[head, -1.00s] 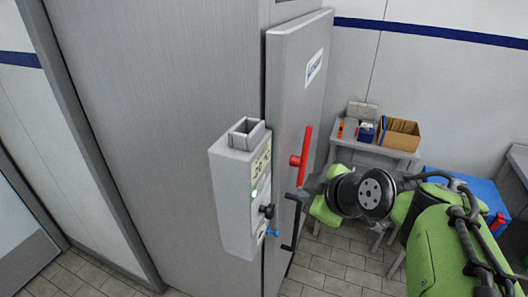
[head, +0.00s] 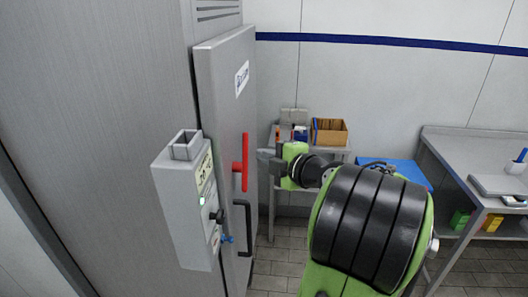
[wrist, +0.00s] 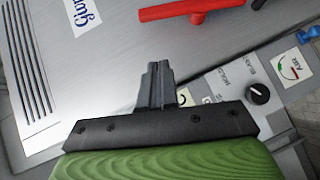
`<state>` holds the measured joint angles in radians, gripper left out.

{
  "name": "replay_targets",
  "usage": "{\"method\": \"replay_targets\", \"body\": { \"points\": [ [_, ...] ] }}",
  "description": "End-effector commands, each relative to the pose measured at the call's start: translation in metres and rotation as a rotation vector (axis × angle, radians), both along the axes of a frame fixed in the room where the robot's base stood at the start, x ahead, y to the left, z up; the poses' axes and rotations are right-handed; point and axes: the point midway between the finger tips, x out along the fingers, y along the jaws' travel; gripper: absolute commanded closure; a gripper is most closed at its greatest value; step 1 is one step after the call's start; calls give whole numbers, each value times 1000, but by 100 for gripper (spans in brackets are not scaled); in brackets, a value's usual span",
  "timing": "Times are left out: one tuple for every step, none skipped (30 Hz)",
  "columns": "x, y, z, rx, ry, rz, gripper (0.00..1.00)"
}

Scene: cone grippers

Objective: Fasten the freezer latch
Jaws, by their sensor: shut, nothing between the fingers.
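The freezer door (head: 222,120) is a grey panel on the tall grey freezer (head: 90,120). A red lever latch (head: 244,165) stands upright on the door in the head view. It also shows at the top of the wrist view (wrist: 190,9), partly cut off by the frame edge. My gripper (head: 264,157) is just right of the red lever in the head view. In the wrist view my gripper (wrist: 158,72) has its fingers together and empty, below the lever and apart from it in the picture.
A grey control box (head: 182,205) with a black knob juts out left of the door. A black pull handle (head: 246,228) is below the lever. A small table with a cardboard box (head: 329,132) stands behind; a steel bench (head: 470,150) is at right.

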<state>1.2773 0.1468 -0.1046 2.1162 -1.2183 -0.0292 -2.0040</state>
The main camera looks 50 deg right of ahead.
Motion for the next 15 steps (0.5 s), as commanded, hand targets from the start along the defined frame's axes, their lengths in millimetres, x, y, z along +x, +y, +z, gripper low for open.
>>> {"method": "replay_targets", "body": {
  "points": [
    [12, 0, 0, 4, 1, 7, 100],
    [19, -1, -1, 2, 0, 6, 100],
    [27, -2, -3, 3, 1, 6, 100],
    [34, -2, -4, 3, 0, 6, 100],
    [41, -3, -5, 4, 1, 7, 100],
    [49, -4, -7, 2, 2, 5, 100],
    [56, -4, -8, 4, 1, 7, 100],
    [62, -5, -10, 3, 2, 5, 100],
    [70, -6, -12, 2, 2, 5, 100],
    [74, -10, -13, 3, 1, 3, 100],
    [77, -16, -16, 4, 2, 0, 100],
    [80, -22, -18, 3, 3, 0, 100],
    [83, -25, -19, 2, 2, 0, 100],
    [86, -28, -20, 2, 1, 0, 100],
    [88, -31, -22, 1, 1, 1, 100]
  ]
}}
